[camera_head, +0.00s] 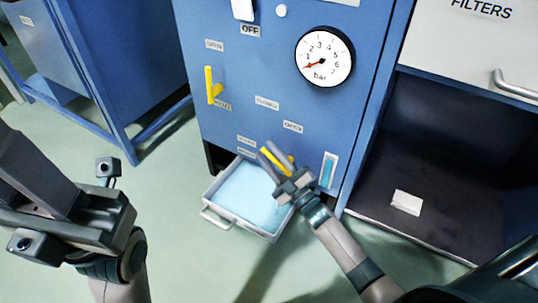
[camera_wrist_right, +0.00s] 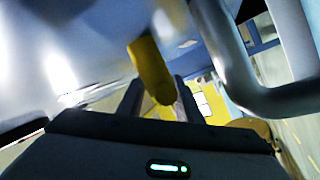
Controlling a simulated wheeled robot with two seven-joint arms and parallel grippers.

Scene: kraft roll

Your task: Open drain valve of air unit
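The blue air unit (camera_head: 262,75) stands in front of me. A yellow lever (camera_head: 270,155) sits low on its front, above a drip tray, with CLOSED and OPEN labels above it. My right gripper (camera_head: 274,157) is at this lever and partly covers it. In the right wrist view the yellow lever (camera_wrist_right: 152,72) lies between the two fingers (camera_wrist_right: 158,100), which look spread around it; firm contact does not show. My left gripper (camera_head: 75,215) is at the left, away from the unit; its fingers are not clear.
A grey tray (camera_head: 209,191) holding pale blue liquid lies on the floor below the lever. Another yellow handle (camera_head: 211,86) is higher on the left. A pressure gauge (camera_head: 325,57) reads low. An open dark cabinet (camera_head: 450,150) is at right.

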